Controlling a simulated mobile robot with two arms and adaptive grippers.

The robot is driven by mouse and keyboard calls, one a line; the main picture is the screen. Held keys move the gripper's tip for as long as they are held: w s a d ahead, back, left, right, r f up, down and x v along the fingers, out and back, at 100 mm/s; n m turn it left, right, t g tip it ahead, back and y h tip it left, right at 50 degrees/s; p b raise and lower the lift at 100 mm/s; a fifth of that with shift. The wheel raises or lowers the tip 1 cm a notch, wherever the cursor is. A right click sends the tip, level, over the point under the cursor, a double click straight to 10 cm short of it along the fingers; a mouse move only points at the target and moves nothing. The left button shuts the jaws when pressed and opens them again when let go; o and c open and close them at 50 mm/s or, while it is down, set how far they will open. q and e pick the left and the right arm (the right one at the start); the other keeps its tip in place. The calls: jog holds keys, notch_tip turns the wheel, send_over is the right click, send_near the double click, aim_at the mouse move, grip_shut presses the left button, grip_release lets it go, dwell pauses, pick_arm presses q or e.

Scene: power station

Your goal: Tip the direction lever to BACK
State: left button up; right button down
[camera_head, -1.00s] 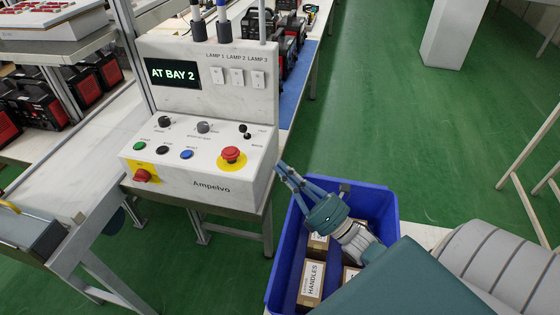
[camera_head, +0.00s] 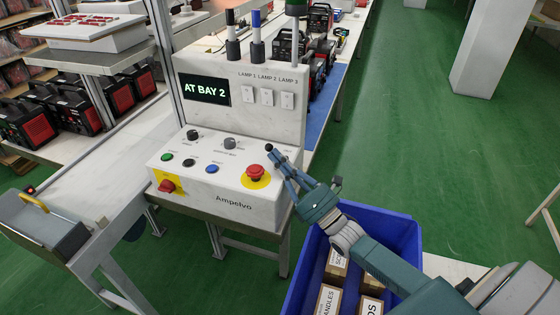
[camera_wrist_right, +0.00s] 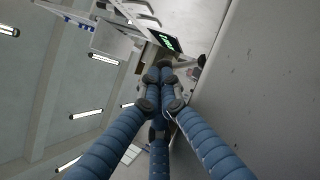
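The white control panel (camera_head: 250,208) marked Ampelvo stands ahead of me, its display (camera_head: 206,91) reading AT BAY 2. The direction lever (camera_head: 269,149), with a small black ball knob, is at the panel's right back, beyond the red mushroom button (camera_head: 255,173). My right gripper (camera_head: 274,155) reaches in from the right, its tips at the lever and largely covering it; I cannot tell if they touch. In the right wrist view its blue fingers (camera_wrist_right: 160,72) converge with tips together; nothing held is visible. The lever's markings are hidden. My left gripper is not in view.
A red switch (camera_head: 167,187) and several buttons and knobs crowd the panel. A blue crate (camera_head: 408,236) with labelled boxes stands below my right arm. Green floor lies open at right.

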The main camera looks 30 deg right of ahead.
jog(key=shift+r, duration=0.1)
jog(key=shift+w+d+r+m+h+p, duration=0.2)
jog(key=shift+m+h+p, duration=0.35)
jog(key=shift+p, duration=0.45)
jog(key=shift+d+r+m+h+p, duration=0.1)
jog(key=shift+r+m+h+p, duration=0.25)
jog(key=shift+m+p, duration=0.55)
jog(key=m+g+p, duration=0.1)
jog(key=p, duration=0.2)
jog(key=w+d+r+m+g+h+p, duration=0.1)
jog(key=m+p, duration=0.1)
jog(key=p, duration=0.1)
jog(key=r+m+g+h+p, duration=0.1)
jog(key=m+p, duration=0.1)
jog(key=p, duration=0.1)
jog(key=shift+w+d, duration=0.3)
jog(key=shift+d, duration=0.05)
jog(key=shift+w+d+f+m+p, duration=0.1)
jog(key=shift+w+m+p, duration=0.05)
jog(key=shift+m+p, duration=0.35)
jog(key=shift+w+d+f+m+g, duration=0.1)
jog(key=shift+d+f+m+g, duration=0.1)
jog(key=shift+m+g, duration=0.2)
jog(key=shift+a+f+h, duration=0.1)
jog(key=shift+f+h, duration=0.1)
jog(key=shift+h, duration=0.1)
